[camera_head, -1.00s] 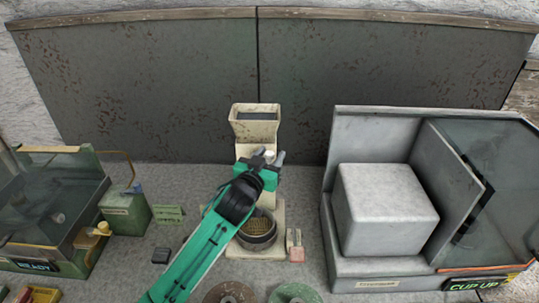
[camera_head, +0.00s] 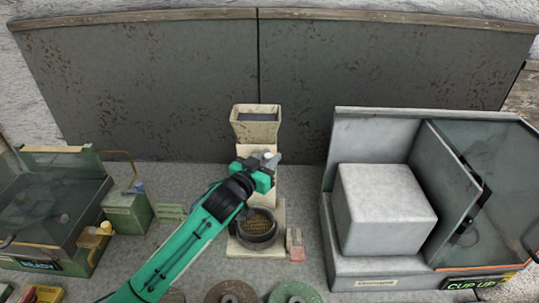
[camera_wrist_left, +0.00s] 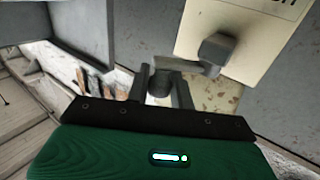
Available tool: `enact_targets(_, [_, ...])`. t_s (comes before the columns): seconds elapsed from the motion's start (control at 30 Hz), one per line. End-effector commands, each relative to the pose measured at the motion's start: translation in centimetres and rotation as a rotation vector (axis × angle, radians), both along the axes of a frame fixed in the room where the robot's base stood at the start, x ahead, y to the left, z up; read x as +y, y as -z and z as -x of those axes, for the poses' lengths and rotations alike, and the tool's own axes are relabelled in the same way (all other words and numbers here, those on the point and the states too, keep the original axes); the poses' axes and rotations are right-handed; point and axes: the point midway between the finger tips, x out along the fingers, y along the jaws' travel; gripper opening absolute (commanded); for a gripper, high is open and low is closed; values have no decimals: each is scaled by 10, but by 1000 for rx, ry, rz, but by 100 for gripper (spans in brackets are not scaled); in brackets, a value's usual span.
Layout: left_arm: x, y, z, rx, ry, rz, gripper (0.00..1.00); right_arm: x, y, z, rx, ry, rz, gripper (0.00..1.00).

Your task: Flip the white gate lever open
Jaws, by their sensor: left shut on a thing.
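The gate lever sits on the front of a cream hopper stand (camera_head: 256,125). Its pale tip (camera_head: 268,154) shows at my left gripper (camera_head: 270,160) in the head view. In the left wrist view, the lever's hub (camera_wrist_left: 216,48) stands out from a cream plate, and an arm runs from it to a rounded knob (camera_wrist_left: 160,84). The knob lies between the two fingers of my left gripper (camera_wrist_left: 161,90), which is shut on it. The gripper partly hides the lever in the head view. My right gripper is not in view.
A dark round cup (camera_head: 257,230) stands on the stand's base below my gripper. A grey machine with a large block (camera_head: 385,210) is at right. A green glass-topped box (camera_head: 45,215) is at left. Round discs (camera_head: 232,292) lie in front.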

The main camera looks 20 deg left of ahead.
Motion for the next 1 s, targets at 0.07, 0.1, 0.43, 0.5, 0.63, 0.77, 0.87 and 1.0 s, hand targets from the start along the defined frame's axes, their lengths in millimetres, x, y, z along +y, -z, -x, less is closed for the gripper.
enact_targets(0.07, [3, -2, 2, 1, 45, -8, 0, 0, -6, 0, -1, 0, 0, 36])
enact_targets(0.1, [4, -2, 3, 1, 69, -8, 0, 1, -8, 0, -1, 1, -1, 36])
enact_targets(0.43, [9, -1, 10, 0, 258, -8, 0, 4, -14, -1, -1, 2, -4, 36])
enact_targets(0.5, [10, -1, 11, 0, 291, -8, 0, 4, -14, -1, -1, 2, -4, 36])
enact_targets(0.63, [12, -1, 13, -1, 350, -7, 0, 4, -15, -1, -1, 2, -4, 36])
enact_targets(0.77, [14, -2, 15, -2, 406, -9, 0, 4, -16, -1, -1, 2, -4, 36])
enact_targets(0.87, [16, -2, 16, -2, 448, -9, 0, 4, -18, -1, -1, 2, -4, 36])
enact_targets(1.0, [18, -3, 18, -3, 508, -9, 0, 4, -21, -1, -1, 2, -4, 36])
